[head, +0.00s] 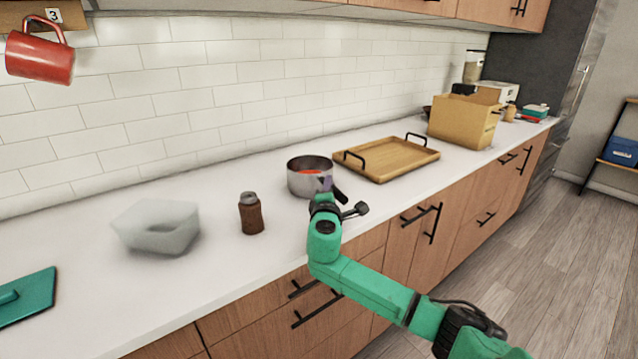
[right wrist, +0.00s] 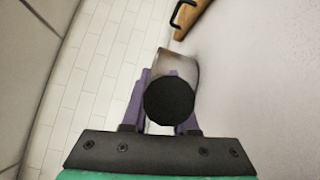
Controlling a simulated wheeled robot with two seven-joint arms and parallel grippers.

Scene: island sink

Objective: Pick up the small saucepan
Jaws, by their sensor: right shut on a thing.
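The small saucepan (head: 308,184) is a round metal pan on the white counter in the middle of the head view, with something red showing inside. Its dark handle (head: 341,193) points toward the front right. My right gripper (head: 326,186) is at the handle side of the pan. In the right wrist view, the purple fingers of my right gripper (right wrist: 160,110) lie on both sides of the round black handle end (right wrist: 169,101), shut on it. Part of the metal pan body (right wrist: 178,66) shows beyond it. My left gripper is not in view.
A wooden tray (head: 397,171) with black handles lies right of the pan. A brown jar (head: 251,214) and a translucent container (head: 157,237) stand to the left. A cardboard box (head: 463,124) stands farther back. A red mug (head: 39,55) hangs at upper left.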

